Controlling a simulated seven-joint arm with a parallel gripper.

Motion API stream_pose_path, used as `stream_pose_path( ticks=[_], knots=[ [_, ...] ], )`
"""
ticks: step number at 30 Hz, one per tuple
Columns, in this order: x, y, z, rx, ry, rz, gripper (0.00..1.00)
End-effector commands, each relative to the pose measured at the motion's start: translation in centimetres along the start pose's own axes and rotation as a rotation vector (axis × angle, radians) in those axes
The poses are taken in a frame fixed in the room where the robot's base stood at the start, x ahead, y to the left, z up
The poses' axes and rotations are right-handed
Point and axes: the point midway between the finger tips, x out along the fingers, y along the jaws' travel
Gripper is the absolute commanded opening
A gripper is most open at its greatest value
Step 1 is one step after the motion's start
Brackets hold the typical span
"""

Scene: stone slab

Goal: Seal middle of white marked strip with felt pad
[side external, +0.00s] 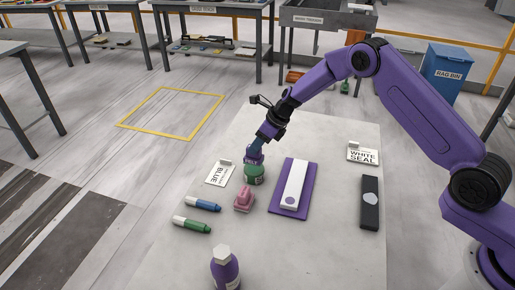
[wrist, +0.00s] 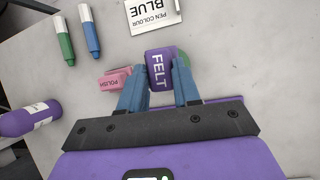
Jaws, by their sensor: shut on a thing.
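My gripper (side external: 256,147) is shut on the purple felt pad, whose FELT label faces the wrist camera (wrist: 158,70). The blue fingers clasp its two sides in the wrist view. The pad is just above or on a round green item (side external: 254,175); I cannot tell whether they touch. A black strip (side external: 369,212) with a pale round mark lies farther right. Neither strip shows in the wrist view.
A pink POLISH block (side external: 243,200) sits near the green item. A blue pen (side external: 203,204) and green pen (side external: 192,225) lie left. A purple bottle (side external: 225,270) stands in front. A BLUE card (side external: 219,174) and WHITE SEAL card (side external: 363,155) lie on the slab (side external: 325,250).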

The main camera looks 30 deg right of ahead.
Motion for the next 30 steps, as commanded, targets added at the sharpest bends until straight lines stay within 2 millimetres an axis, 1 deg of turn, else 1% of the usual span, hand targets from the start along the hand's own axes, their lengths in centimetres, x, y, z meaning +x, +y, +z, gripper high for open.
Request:
stream_pose_path(
  ticks=[15,19,30],
  knots=[
    [-3.1,0.4,1.7,0.0,-0.001,0.0,0.07],
    [-3.4,0.5,1.8,0.001,0.0,0.0,0.07],
    [-3.4,0.5,1.8,0.001,0.0,0.0,0.07]
  ],
)
